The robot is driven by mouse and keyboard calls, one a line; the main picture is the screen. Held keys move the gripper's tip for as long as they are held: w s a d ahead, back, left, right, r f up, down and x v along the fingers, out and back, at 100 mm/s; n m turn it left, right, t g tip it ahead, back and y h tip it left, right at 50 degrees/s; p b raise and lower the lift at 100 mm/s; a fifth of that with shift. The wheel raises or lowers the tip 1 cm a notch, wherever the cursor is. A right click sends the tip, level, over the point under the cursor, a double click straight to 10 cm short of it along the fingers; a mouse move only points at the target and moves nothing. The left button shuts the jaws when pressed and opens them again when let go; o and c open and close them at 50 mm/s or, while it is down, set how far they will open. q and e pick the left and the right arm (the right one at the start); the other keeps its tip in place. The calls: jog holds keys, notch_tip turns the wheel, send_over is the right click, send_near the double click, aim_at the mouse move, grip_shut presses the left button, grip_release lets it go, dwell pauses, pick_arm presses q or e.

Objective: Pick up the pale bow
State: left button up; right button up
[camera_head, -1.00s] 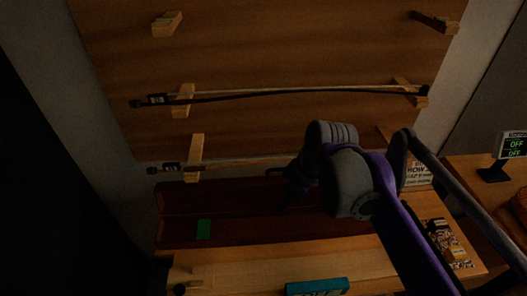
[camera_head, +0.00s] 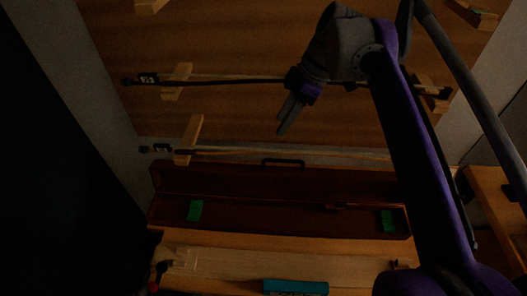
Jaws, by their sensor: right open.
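Two bows rest across wooden pegs on the upright back board. The lower one, the pale bow (camera_head: 250,152), has a light stick and a dark end at the left by a small white tag. The upper bow (camera_head: 225,81) has a dark stick. My right gripper (camera_head: 284,117) is open and empty, fingers pointing down, and appears between the two bows' heights. Its hand and arm hide part of the upper bow's right half. The right end of the pale bow is hidden behind my right arm. My left gripper is not in view.
An open dark red case (camera_head: 270,222) with green blocks (camera_head: 195,210) and a handle lies below the bows. A teal box (camera_head: 295,287) is at the bottom edge. Wooden pegs (camera_head: 190,138) stick out from the board. The board's left part is clear of my arm.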

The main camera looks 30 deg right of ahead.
aim_at(265, 150)
jog(key=x, duration=1)
jog(key=shift+f+b, duration=0.2)
jog(key=shift+b, duration=0.15)
jog(key=shift+f, duration=0.25)
grip_shut()
dwell(0.4)
